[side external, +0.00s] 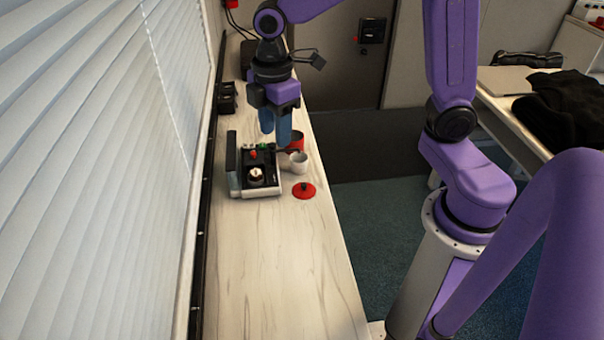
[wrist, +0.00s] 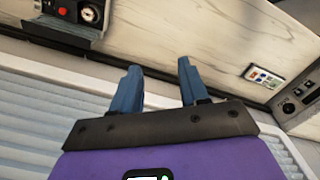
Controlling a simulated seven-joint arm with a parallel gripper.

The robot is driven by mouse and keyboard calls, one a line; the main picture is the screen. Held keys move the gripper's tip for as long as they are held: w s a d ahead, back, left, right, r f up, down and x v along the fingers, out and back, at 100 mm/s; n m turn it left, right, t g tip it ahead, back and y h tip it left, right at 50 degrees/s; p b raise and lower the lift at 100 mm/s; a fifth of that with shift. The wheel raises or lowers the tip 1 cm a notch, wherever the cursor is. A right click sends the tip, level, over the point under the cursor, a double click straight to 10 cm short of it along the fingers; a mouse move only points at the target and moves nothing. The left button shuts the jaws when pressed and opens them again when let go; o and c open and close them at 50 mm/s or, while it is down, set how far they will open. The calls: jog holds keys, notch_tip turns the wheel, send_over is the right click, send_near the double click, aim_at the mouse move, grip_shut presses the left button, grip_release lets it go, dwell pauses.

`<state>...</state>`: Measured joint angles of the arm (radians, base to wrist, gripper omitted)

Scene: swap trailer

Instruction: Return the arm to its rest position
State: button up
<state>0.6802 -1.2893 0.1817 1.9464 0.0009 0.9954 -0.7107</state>
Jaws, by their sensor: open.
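My gripper (side external: 275,125) is open, with its blue fingers pointing down above the far part of the long pale wooden counter (side external: 280,260). In the side external view it hangs over or just behind a small black-and-white device with knobs (side external: 256,175); the exact gap is hard to tell. In the wrist view the two blue fingertips of my gripper (wrist: 160,75) stand apart with nothing between them. The device (wrist: 82,14) shows at the top left there, away from the fingers.
A white cup (side external: 299,162), a red container (side external: 296,140) and a red lid (side external: 304,190) are beside the device. Black boxes (side external: 227,98) stand farther back. Window blinds (side external: 95,170) line the left side. A table with dark cloth (side external: 560,105) is at right. The near counter is clear.

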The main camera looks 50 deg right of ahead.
jog(key=s+d+m, duration=0.1)
jog(key=s+d, duration=0.1)
jog(key=s, duration=0.8)
jog(key=s+d+f+m, duration=0.1)
jog(key=s+d, duration=0.1)
jog(key=s, duration=0.8)
jog(key=shift+s+d+f+m, duration=0.15)
jog(key=shift+s+d+m, duration=0.15)
jog(key=shift+s+d, duration=0.1)
